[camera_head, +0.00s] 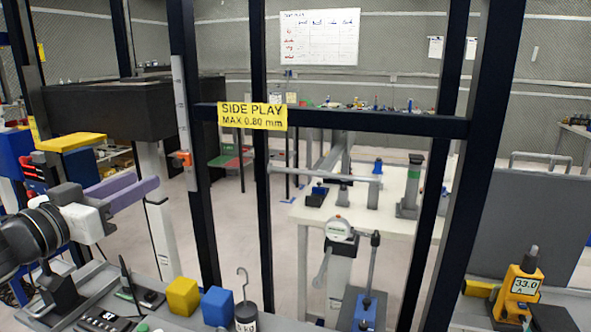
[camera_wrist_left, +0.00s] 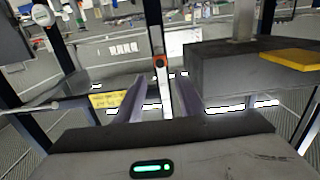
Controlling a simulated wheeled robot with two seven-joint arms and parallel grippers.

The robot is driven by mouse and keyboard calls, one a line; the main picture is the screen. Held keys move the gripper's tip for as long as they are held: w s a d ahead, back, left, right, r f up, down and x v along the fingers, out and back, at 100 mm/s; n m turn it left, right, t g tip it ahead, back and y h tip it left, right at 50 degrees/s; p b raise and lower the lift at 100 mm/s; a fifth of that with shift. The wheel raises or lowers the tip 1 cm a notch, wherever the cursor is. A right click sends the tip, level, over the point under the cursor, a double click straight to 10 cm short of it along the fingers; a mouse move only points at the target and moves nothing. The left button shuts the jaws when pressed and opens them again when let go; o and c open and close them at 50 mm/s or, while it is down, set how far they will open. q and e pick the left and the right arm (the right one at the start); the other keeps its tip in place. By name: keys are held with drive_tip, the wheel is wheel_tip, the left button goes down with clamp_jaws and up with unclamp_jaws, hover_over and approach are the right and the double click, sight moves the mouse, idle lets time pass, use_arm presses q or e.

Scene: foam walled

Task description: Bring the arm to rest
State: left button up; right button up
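My left arm comes in from the left in the head view. Its gripper (camera_head: 146,181) has two purple fingers pointing right, above the bench and in front of the dark frame. In the left wrist view the fingers of my left gripper (camera_wrist_left: 160,82) stand apart with a clear gap. Nothing is held between them; the pale post with an orange slider (camera_wrist_left: 160,62) shows beyond the gap. My right gripper is in neither view.
A dark upright frame (camera_head: 260,190) with a yellow side-play label (camera_head: 252,116) stands ahead. On the near bench are a yellow cube (camera_head: 183,296), a blue cube (camera_head: 217,306) and a hooked weight (camera_head: 246,315). A yellow gauge (camera_head: 518,292) is at right.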

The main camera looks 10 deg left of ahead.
use_arm(q)
drive_tip(key=s+a+f+n+g+y, duration=0.1)
drive_tip(key=s+a+f+g+y, duration=0.1)
drive_tip(key=f, duration=0.6)
drive_tip(key=s+a+f+n+g+y, duration=0.1)
drive_tip(key=s+a+f+y, duration=0.15)
drive_tip(key=f, duration=0.45)
drive_tip(key=s+d+f+g, duration=0.25)
drive_tip(key=s+f, duration=0.25)
drive_tip(key=f, duration=0.3)
drive_tip(key=s+d+f+g, duration=0.25)
drive_tip(key=s+f, duration=0.25)
drive_tip(key=f, duration=0.3)
drive_tip(key=s+d+f+m+g+h, duration=0.2)
drive_tip(key=s+d+f+g, duration=0.15)
drive_tip(key=s+d, duration=0.45)
drive_tip(key=s+d+f+m+g+h, duration=0.1)
drive_tip(key=s+d+f+g, duration=0.3)
drive_tip(key=d, duration=0.6)
drive_tip(key=w+d+f+t+h, duration=0.1)
drive_tip(key=d+f+t, duration=0.2)
drive_tip(key=f, duration=0.4)
drive_tip(key=w+d+f+t+h, duration=0.1)
drive_tip(key=d+f+t, duration=0.1)
drive_tip(key=f, duration=0.5)
drive_tip(key=shift+d+t+h, duration=0.35)
drive_tip(key=shift+d+t, duration=0.05)
drive_tip(key=shift+t, duration=0.15)
drive_tip(key=shift+c, duration=0.5)
